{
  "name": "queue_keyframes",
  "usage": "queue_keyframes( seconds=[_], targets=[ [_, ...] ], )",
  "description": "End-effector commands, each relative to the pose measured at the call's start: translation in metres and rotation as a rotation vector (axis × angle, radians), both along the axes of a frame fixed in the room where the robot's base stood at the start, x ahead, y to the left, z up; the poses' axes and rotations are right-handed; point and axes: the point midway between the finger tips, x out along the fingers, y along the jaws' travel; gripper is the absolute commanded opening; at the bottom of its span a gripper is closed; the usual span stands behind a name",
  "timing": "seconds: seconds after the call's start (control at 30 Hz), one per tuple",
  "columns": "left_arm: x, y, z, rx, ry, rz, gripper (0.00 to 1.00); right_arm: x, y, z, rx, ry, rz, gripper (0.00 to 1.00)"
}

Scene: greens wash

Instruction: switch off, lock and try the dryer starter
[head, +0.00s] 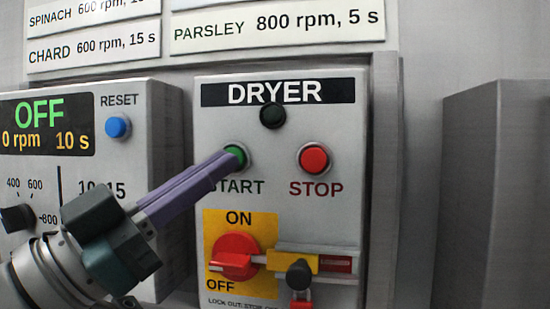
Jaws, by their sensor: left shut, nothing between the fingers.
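The dryer starter (345,205) is a light grey box labelled DRYER, with a dark lamp (273,115), a green START button (236,154) and a red STOP button (314,158). Below is a red rotary switch (236,247) on a yellow ON/OFF plate; its handle lies low, near the OFF mark. A yellow slide (265,262) with a dark knob (299,273) reaches the switch. A red piece, perhaps a padlock (301,304), hangs below, cut by the frame edge. My left gripper (232,158) is shut and empty, its purple fingertips at the START button; contact is unclear. My right gripper is out of view.
A speed panel at left has a display (45,124) reading OFF, 0 rpm, 10 s, a blue RESET button (118,127) and a black dial (17,218). Label strips (277,27) run above. A grey box (497,200) stands at right, with bare wall between.

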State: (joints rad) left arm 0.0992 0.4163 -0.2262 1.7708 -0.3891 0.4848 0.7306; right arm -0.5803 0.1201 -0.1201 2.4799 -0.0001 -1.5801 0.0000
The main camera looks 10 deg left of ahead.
Motion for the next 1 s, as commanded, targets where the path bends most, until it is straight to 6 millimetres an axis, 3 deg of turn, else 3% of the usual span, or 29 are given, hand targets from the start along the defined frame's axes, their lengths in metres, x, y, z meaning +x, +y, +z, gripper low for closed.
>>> queue_keyframes(
  seconds=[1.0],
  targets=[
    [0.012, 0.0, 0.0, 0.0, 0.0, 0.0, 0.0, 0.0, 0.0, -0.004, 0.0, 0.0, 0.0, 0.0]
  ],
)
